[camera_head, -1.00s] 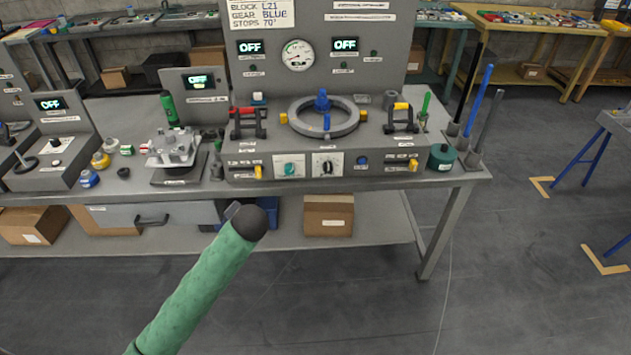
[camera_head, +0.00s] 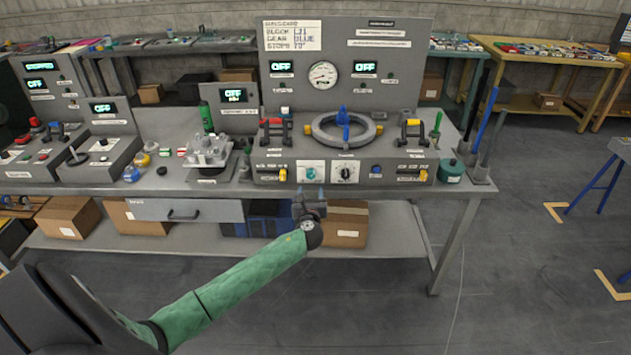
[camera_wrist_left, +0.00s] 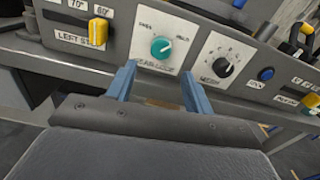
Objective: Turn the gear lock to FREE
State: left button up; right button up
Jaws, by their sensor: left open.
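The gear lock is a teal knob (camera_head: 310,173) on a white plate on the front face of the grey machine; it also shows in the left wrist view (camera_wrist_left: 162,48). Its plate has a label on each side above the knob, too small to read surely. The knob's pointer direction is hard to tell. My left gripper (camera_head: 311,192) is below and in front of the knob, apart from it. In the left wrist view its two blue fingers (camera_wrist_left: 156,88) are spread and empty, with the knob beyond and between them. My right gripper is not in view.
A black selector knob (camera_wrist_left: 223,69) sits right of the teal one. A yellow stop lever (camera_wrist_left: 97,32) is on the left, and a blue button (camera_wrist_left: 266,74) on the right. The bench front edge (camera_head: 240,188) runs below the panel. A ring fixture (camera_head: 325,138) stands on top.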

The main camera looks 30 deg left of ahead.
aim_at(311, 177)
pick_arm(q)
jog(key=shift+m, duration=0.4)
jog(key=x, duration=0.1)
jog(key=p+x, duration=0.1)
jog(key=x, duration=0.3)
jog(key=shift+a+r+p, duration=0.1)
jog(key=shift+r+p, duration=0.2)
jog(key=shift+p, duration=0.05)
jog(key=shift+x, duration=0.8)
jog(key=shift+w+a+f, duration=0.15)
jog(key=shift+w+a, duration=0.05)
jog(key=shift+w, duration=0.15)
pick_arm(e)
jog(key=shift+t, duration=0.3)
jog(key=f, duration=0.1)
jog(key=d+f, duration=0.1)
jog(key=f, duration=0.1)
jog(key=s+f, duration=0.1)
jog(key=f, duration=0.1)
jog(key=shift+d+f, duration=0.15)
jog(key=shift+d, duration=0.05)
pick_arm(q)
jog(key=shift+c, duration=0.2)
jog(key=c, duration=0.9)
